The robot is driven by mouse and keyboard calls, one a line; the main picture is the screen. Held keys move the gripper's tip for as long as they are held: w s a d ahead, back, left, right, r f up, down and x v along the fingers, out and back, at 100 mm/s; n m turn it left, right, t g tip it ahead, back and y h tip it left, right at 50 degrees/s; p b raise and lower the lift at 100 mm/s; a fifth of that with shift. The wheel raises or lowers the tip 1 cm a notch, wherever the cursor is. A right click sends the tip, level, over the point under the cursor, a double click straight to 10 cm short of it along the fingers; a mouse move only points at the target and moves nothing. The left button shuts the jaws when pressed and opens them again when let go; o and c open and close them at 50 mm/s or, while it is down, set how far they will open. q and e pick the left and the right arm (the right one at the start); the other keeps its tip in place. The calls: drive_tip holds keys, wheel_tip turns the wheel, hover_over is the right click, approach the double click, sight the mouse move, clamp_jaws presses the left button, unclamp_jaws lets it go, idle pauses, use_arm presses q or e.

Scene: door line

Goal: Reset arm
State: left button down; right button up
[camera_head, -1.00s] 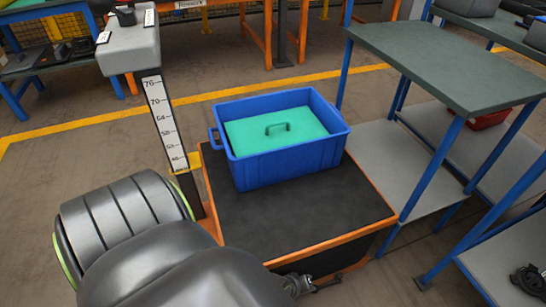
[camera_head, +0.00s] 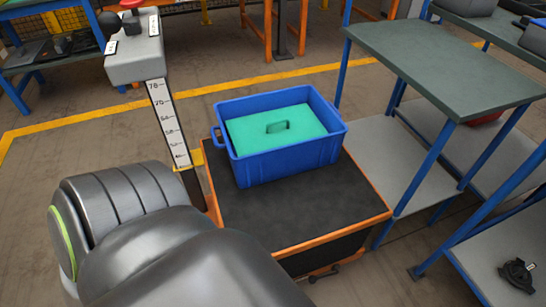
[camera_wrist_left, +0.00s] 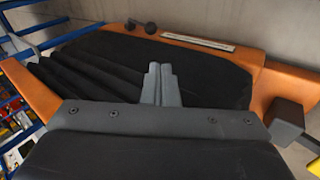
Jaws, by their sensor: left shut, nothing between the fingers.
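My left arm fills the lower left of the head view, with its gripper hidden behind the arm or out of frame. In the left wrist view my left gripper (camera_wrist_left: 161,85) is shut, its two grey fingers together with nothing between them. Behind the fingers is a black surface with dark bellows-like folds (camera_wrist_left: 85,75) and an orange frame (camera_wrist_left: 25,90). I cannot tell whether the fingers touch it. My right gripper is in neither view.
A blue bin (camera_head: 285,160) with a green lid (camera_head: 250,130) inside stands on a black-topped orange lift table (camera_head: 290,220). A scale post (camera_head: 168,125) with a grey control box (camera_head: 135,55) is left of it. A green-topped blue rack (camera_head: 450,65) stands right.

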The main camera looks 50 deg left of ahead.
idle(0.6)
